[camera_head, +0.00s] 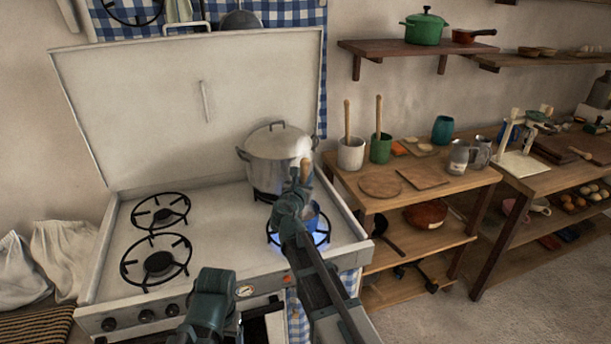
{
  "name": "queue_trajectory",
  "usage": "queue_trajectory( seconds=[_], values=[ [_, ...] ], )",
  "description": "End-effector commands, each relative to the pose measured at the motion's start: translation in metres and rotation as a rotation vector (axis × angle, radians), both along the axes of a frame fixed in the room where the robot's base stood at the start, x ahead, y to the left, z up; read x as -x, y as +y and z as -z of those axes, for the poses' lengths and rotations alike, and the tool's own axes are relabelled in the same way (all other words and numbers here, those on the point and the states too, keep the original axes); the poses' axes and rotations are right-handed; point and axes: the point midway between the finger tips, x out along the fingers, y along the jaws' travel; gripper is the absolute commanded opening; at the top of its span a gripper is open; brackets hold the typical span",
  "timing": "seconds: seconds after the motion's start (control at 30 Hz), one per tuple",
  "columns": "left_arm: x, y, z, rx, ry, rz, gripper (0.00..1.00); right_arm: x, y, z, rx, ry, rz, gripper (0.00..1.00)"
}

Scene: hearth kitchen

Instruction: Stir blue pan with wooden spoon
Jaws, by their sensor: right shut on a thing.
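My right gripper (297,197) is over the front right burner of the stove and is shut on the wooden spoon (305,170). A short light-brown end of the spoon sticks up above the gripper; its lower part is hidden. The blue pan (311,217) is on the lit front right burner, mostly hidden behind my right gripper and arm. I cannot tell whether the spoon is in the pan. My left gripper (213,284) is low in front of the stove, and its fingers cannot be made out.
A large lidded steel pot (277,150) stands on the back right burner, close behind my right gripper. The two left burners (158,262) are empty. A wooden side table (440,188) at right holds crocks, boards and mugs. The raised stove lid (190,110) stands behind.

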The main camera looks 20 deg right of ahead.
Motion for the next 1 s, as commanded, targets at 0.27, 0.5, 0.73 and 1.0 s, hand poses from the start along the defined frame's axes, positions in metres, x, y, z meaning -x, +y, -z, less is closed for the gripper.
queue_trajectory(
  seconds=[0.27,0.5,0.73,1.0],
  values=[
    [0.000,0.000,0.000,0.000,0.000,0.000,0.78,0.000,0.000,0.000,0.000,0.000,0.000,0.00],
    [0.000,0.000,-0.011,0.000,0.000,0.000,0.78,0.002,0.000,-0.011,0.000,0.000,0.000,0.00],
    [0.000,0.000,-0.027,0.000,0.000,0.000,0.78,0.005,0.000,-0.027,0.000,0.000,0.000,0.00],
    [0.000,0.000,-0.045,0.000,0.000,0.000,0.78,0.008,0.000,-0.045,0.000,0.000,0.000,0.00]
  ],
)
